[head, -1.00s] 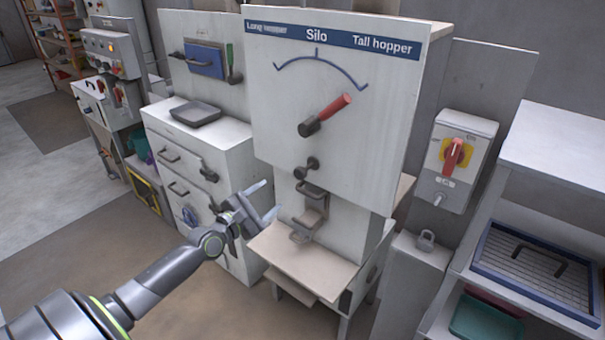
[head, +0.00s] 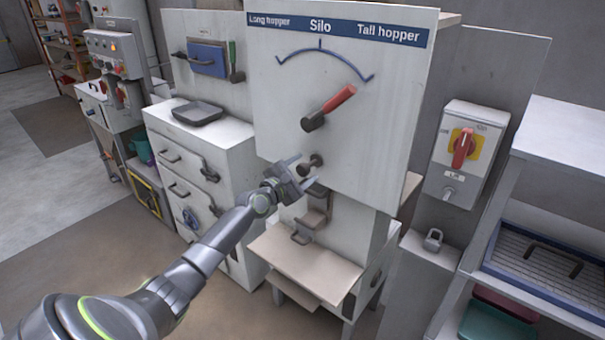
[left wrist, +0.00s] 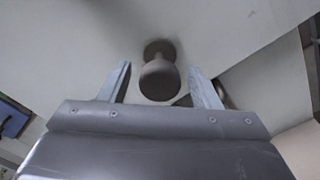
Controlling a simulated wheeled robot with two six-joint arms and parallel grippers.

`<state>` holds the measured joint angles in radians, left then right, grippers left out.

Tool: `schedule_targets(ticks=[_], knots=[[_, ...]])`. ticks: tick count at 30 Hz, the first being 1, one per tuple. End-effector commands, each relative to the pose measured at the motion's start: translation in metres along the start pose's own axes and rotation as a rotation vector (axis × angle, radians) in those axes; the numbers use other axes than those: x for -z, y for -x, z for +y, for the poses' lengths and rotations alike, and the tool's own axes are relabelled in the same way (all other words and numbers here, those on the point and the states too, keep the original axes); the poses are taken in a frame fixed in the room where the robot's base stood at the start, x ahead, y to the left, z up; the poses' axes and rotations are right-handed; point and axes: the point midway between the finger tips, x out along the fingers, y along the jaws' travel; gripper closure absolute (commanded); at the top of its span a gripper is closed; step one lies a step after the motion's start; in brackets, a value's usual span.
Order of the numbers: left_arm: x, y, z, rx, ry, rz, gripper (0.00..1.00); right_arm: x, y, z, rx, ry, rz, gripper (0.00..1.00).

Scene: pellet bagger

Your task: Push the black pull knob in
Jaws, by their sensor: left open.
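The black pull knob (head: 311,165) sticks out from the lower front of the white silo panel (head: 290,110), below the red-handled pointer. My left gripper (head: 302,170) is open in front of the knob, with its fingertips spread to either side of it. In the left wrist view the knob (left wrist: 158,78) shows as a round dark head on a short stem with a round base at the panel. It lies between the two fingers, apart from both, and nothing is held. My right gripper is not in view.
The dark pointer with a red handle (head: 338,98) is turned toward "Tall hopper". Below the knob are a spout with a handle (head: 308,222) and a beige shelf (head: 300,262). A switch box with a red rotary handle (head: 463,148) hangs at the right.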

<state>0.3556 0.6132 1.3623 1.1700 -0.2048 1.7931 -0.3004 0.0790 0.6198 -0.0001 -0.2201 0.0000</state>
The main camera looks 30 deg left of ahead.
Motion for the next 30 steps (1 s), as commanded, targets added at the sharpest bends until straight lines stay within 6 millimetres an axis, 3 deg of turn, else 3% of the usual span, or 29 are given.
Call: schedule_targets(ticks=[8,21,30], knots=[[0.000,-0.001,0.000,0.001,0.000,0.000,0.43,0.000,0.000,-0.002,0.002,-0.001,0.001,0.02],[0.000,-0.001,0.000,0.001,0.000,0.000,0.99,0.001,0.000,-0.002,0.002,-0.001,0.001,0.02],[0.002,-0.013,-0.001,0.000,0.002,0.000,1.00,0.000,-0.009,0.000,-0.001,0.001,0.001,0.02]])
